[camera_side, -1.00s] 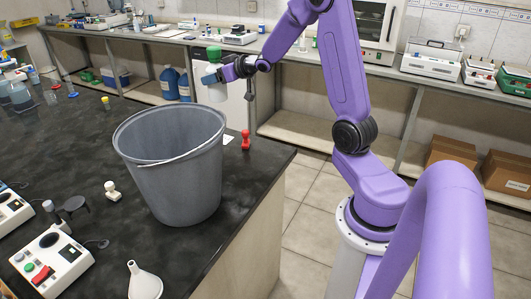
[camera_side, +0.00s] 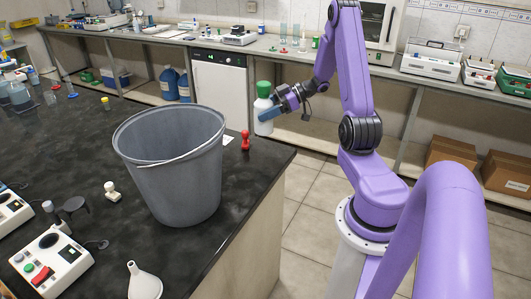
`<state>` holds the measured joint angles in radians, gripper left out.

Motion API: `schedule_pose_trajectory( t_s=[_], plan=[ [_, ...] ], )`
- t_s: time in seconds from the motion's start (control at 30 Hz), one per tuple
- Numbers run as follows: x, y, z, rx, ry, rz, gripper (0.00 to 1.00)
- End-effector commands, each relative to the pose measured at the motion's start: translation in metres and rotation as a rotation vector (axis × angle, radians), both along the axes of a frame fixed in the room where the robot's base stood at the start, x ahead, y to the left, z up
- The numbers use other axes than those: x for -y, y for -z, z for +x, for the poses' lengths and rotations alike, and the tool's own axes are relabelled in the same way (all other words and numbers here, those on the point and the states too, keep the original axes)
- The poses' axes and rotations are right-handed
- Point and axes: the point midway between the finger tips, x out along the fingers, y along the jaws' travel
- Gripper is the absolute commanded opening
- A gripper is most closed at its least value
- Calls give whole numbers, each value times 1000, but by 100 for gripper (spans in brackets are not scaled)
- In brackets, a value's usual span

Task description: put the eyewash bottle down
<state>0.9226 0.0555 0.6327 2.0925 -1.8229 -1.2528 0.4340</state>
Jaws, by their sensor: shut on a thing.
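The eyewash bottle (camera_side: 264,117) is white with a green cap and is upright. My gripper (camera_side: 276,104) is shut on it from the right side, and the fingers cover part of its body. The bottle is held in the air, to the right of the red-handled stamp-like piece on the black bench, and appears beyond the bench's far right corner. Its exact height and distance from the bench edge are hard to tell.
A large grey bucket (camera_side: 178,171) stands on the black bench (camera_side: 240,195). A red piece (camera_side: 245,140) and a white paper lie near the back right edge. A white funnel (camera_side: 145,282) and a white stopper-like piece (camera_side: 112,191) are nearer. Bare bench lies left of the bucket.

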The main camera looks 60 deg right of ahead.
Motion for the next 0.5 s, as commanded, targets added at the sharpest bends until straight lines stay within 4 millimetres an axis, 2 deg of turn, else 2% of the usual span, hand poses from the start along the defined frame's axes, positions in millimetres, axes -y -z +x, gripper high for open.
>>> schedule_pose_trajectory(
  t_s=[0.3, 0.5],
  plan=[
    [0, 36, -6, 1, -17, 2, 22],
    [0, 50, -6, 2, -15, 1, 22]
  ],
)
